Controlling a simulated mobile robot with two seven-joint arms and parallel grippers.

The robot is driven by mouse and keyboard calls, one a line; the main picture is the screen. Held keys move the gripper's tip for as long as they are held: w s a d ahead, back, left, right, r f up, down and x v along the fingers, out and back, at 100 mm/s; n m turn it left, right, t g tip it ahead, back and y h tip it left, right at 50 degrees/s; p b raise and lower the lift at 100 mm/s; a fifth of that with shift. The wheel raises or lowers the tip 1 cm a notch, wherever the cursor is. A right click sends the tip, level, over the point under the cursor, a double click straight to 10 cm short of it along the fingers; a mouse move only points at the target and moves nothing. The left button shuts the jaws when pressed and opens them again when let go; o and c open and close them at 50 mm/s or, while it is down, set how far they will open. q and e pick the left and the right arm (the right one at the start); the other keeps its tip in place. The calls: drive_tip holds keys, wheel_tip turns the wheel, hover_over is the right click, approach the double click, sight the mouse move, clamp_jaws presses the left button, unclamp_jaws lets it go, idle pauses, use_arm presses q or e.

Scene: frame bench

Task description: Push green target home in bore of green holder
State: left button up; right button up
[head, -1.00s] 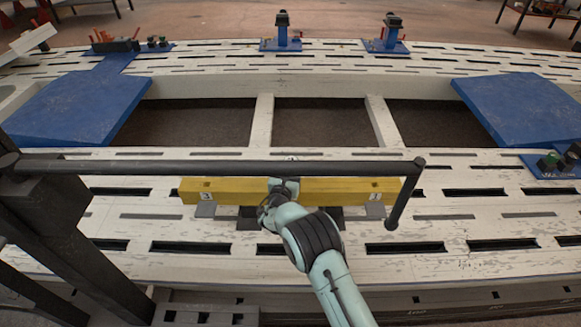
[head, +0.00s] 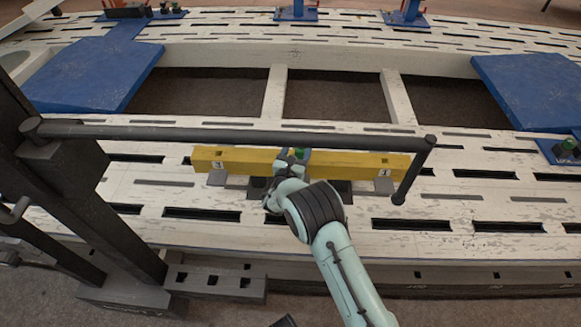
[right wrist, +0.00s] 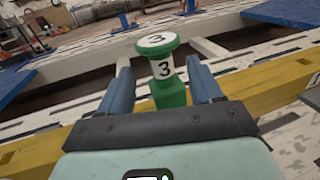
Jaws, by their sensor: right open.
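A white band marked 3 shows between disc and green block. How deep the target sits in the bore is hidden. My right gripper (right wrist: 158,85) is open, its blue fingers on either side of the holder with gaps visible. In the head view the right gripper (head: 293,160) is at the yellow beam, with a bit of green behind it. My left gripper is not in view.
The yellow beam (head: 350,164) lies on the slotted white frame (head: 450,215). A dark horizontal bar (head: 240,135) runs above it from a dark post at left. Blue plates (head: 95,75) lie at both sides.

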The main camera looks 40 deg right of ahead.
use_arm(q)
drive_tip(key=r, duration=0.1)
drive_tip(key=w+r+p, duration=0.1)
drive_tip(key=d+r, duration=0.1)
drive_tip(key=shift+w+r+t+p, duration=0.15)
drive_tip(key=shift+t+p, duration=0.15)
use_arm(e)
drive_tip(key=v, duration=0.9)
drive_tip(key=shift+d, duration=0.1)
